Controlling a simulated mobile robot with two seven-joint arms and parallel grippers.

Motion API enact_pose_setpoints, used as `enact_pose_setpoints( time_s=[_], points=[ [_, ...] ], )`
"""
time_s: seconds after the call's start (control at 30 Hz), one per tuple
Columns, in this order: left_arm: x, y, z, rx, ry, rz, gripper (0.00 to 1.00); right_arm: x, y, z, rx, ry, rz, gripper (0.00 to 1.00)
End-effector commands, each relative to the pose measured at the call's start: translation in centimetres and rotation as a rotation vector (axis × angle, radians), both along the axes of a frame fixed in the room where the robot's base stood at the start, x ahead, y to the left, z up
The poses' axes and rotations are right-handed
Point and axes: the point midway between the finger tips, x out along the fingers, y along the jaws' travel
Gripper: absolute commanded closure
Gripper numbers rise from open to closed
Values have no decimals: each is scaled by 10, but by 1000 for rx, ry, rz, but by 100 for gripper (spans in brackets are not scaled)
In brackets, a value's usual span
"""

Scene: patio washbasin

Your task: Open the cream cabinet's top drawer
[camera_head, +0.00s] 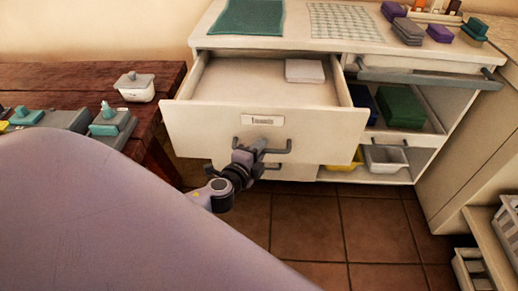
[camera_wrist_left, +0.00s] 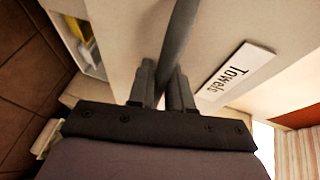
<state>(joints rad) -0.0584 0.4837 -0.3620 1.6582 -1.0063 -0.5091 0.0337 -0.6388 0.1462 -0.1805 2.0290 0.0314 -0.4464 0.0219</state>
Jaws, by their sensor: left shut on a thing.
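The cream cabinet's top drawer (camera_head: 195,122) stands pulled well out, with its inside showing. A white folded item (camera_head: 305,70) lies at the back right inside it. Below the label is a grey bar handle (camera_head: 288,147). My left gripper (camera_head: 258,148) is shut on this handle near its left part. In the left wrist view the handle (camera_wrist_left: 181,38) runs between the two fingers (camera_wrist_left: 162,90). My right gripper is not in view.
A second drawer front (camera_head: 300,172) sits below. At right are open shelves with a dark green box (camera_head: 400,106) and a white bin (camera_head: 385,158). A wooden table (camera_head: 85,78) stands at left, holding a white lidded tub (camera_head: 136,87). Tiled floor (camera_head: 305,230) is clear in front.

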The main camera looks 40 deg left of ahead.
Motion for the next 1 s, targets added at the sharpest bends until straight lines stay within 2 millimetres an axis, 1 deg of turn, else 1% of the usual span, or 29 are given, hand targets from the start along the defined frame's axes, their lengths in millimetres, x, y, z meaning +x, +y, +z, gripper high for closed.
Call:
enact_pose_setpoints(
  time_s=[0.17, 0.2, 0.23, 0.27, 0.53, 0.63, 0.77, 1.0],
  points=[
    [0, 0, 0, 0, -1, 0, 100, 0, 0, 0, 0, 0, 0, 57],
    [0, 0, 0, 0, -1, 0, 71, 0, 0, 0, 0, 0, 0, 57],
    [0, 0, 0, 0, -1, 0, 61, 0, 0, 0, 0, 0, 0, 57],
    [0, 0, 0, 0, -1, 0, 60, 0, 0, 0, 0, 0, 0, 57],
    [0, 0, 0, 0, 0, 0, 60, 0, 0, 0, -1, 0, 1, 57],
    [-4, -1, 0, 0, 1, 0, 60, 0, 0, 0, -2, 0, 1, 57],
    [-18, -3, 2, 0, 2, -1, 60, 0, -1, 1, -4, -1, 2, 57],
    [-50, -7, 9, -1, 1, 0, 60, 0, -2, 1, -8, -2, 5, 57]
  ],
)
